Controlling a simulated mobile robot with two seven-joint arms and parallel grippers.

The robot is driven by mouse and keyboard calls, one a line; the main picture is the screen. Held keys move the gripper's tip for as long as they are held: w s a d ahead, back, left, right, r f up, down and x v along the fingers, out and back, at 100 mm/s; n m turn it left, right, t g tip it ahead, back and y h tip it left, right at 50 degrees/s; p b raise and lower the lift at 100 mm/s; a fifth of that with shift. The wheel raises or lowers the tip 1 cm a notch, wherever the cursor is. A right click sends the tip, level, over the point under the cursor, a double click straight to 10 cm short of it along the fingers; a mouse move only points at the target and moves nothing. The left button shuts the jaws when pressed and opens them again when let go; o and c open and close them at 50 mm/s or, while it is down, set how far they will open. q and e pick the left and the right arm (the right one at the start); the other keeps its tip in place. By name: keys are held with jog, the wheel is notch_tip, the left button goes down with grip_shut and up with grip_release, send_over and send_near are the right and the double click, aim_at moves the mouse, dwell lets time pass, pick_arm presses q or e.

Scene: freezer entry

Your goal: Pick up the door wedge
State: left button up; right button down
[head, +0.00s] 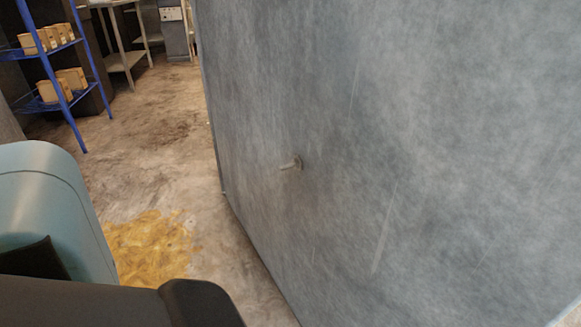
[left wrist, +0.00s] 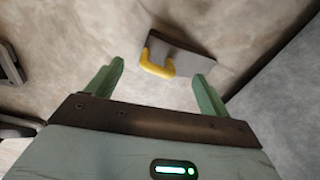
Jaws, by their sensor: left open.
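The door wedge (left wrist: 180,55) lies on the floor in the left wrist view, a grey block with a yellow loop-like part at its left end. My left gripper (left wrist: 158,72) is open and empty. Its two green fingers stand apart, and the wedge shows beyond the fingertips, its yellow part between them and its grey body reaching toward the right finger. I cannot tell how far below the fingertips it is. The wedge is not visible in the head view, and neither are the left fingers. My right gripper is in neither view.
A blue rack (head: 60,95) with boxes stands at the back left, near a work table (head: 125,60). Bare floor with a yellow patch (head: 150,248) lies between.

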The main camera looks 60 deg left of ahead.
pick_arm(q)
notch_tip(320, 180, down, 4)
jog(key=shift+w+a+r+b, duration=0.1)
jog(key=shift+b, duration=1)
jog(key=c, duration=0.9)
jog(key=shift+c, duration=1.3)
jog(key=shift+r, duration=0.15)
